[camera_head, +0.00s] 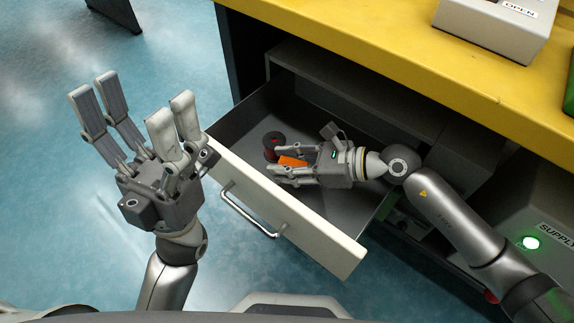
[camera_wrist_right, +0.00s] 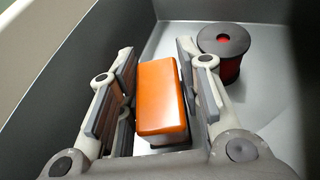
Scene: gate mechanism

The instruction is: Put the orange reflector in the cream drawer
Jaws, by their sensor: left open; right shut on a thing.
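The cream drawer (camera_head: 262,200) is pulled open below the yellow worktop, with a metal bar handle on its cream front and a grey inside. The orange reflector (camera_head: 291,161) is inside the drawer's walls, between the fingers of my right gripper (camera_head: 279,166). In the right wrist view, the reflector (camera_wrist_right: 162,98) is an orange block with a pale underside, and the right gripper (camera_wrist_right: 155,70) is shut on it. I cannot tell whether it touches the drawer floor. My left gripper (camera_head: 128,108) is open and empty, raised left of the drawer front.
A black and red spool (camera_head: 272,146) stands in the drawer beside the reflector; it also shows in the right wrist view (camera_wrist_right: 228,50). The yellow worktop (camera_head: 400,65) overhangs the drawer's back. A grey supply box (camera_head: 535,215) with a green light is at right.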

